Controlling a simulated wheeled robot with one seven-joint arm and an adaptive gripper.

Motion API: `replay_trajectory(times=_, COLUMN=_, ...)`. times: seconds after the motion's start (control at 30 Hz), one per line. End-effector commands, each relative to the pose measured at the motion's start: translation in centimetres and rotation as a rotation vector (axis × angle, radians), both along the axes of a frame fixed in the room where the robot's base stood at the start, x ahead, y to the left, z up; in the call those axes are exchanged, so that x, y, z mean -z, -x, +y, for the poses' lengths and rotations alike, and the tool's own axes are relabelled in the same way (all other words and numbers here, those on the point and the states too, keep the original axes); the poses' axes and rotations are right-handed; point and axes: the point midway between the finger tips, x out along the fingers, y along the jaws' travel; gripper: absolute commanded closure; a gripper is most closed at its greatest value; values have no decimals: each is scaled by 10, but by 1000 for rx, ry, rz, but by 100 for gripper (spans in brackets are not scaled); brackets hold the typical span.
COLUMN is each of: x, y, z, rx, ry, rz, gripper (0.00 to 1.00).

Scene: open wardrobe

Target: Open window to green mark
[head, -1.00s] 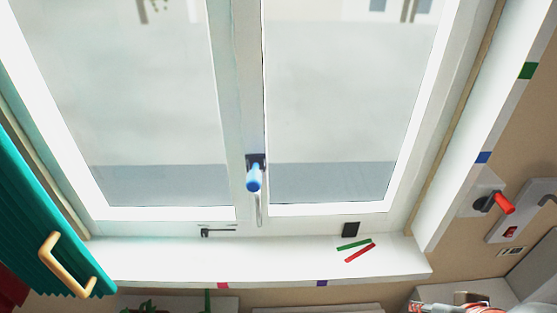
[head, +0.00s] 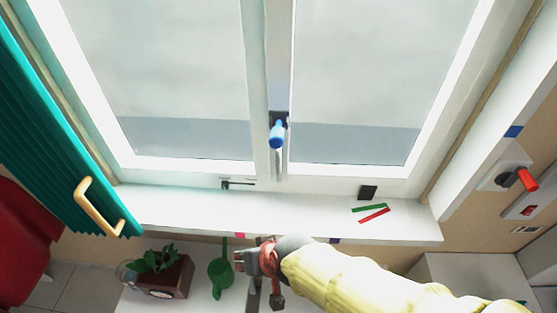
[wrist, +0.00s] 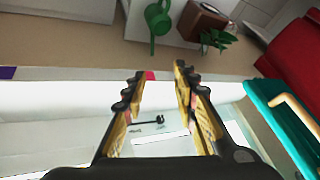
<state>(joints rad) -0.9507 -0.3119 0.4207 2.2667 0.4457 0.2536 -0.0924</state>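The white two-pane window (head: 262,60) appears shut in the head view. Its blue handle (head: 277,134) sits on the middle frame. A green strip (head: 369,207) lies on the sill (head: 290,213) at right, beside a red strip (head: 374,215). My gripper (head: 240,261) is below the sill's front edge, apart from the handle. In the wrist view, the fingers of my gripper (wrist: 160,72) are spread with nothing between them. A black hook (head: 238,184) is at the bottom of the window frame, and it also shows in the wrist view (wrist: 150,121).
A teal shutter (head: 55,125) with a wooden handle (head: 92,207) stands at left. A planter (head: 165,278) and green watering can (head: 220,275) are below the sill. A red knob (head: 527,179) is on the right wall. Pink (head: 240,235) and blue (head: 513,131) marks show on edges.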

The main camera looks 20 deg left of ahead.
Motion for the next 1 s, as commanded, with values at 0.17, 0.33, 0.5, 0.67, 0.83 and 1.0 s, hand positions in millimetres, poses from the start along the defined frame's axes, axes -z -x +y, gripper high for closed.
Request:
replay_trajectory(times=0.17, x=23, y=-4, z=71, rx=41, ry=-114, rz=-132, gripper=72)
replay_trajectory(times=0.33, x=26, y=-32, z=101, rx=150, ry=-195, rz=-316, gripper=72)
replay_trajectory(times=0.5, x=8, y=-80, z=93, rx=316, ry=-239, rz=-549, gripper=72)
replay_trajectory(times=0.67, x=-38, y=-128, z=57, rx=503, ry=-253, rz=-793, gripper=72)
replay_trajectory(times=0.83, x=-88, y=-150, z=21, rx=638, ry=-246, rz=-997, gripper=72)
replay_trajectory(times=1.0, x=-111, y=-154, z=6, rx=669, ry=-230, rz=-1097, gripper=72)
